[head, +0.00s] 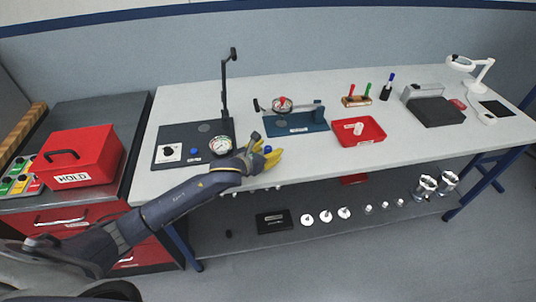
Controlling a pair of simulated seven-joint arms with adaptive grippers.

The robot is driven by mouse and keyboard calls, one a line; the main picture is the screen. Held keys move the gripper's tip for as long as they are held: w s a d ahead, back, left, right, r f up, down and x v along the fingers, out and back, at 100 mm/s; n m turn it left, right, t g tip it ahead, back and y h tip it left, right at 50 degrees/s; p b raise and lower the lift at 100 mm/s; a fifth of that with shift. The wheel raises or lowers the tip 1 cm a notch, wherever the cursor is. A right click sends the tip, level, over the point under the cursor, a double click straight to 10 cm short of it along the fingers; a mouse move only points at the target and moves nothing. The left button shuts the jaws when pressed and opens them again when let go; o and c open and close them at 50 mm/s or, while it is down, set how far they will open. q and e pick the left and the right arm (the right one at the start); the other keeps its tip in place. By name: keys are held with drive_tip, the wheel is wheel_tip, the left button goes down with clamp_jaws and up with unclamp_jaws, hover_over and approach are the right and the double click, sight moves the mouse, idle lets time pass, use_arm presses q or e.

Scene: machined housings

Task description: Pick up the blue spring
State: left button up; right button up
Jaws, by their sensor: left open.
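A small blue piece (267,149) shows between the fingers of my left gripper (266,147), near the front edge of the table. It may be the blue spring, but it is too small to make out coils. My left gripper is open, with a dark finger behind and yellow finger parts in front. I cannot tell whether it touches the piece. Another small blue piece (194,152) lies on the dark base plate, left of the round dial gauge (221,145). My right gripper is out of view.
The dark gauge stand (228,90) rises behind my left gripper. A blue fixture (295,122) and a red tray (358,131) stand to its right. A red HOLD box (80,156) is at left. The light table (220,95) has free room at the back.

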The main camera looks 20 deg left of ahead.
use_arm(q)
clamp_jaws()
idle(0.3)
drive_tip(key=shift+r, duration=0.15)
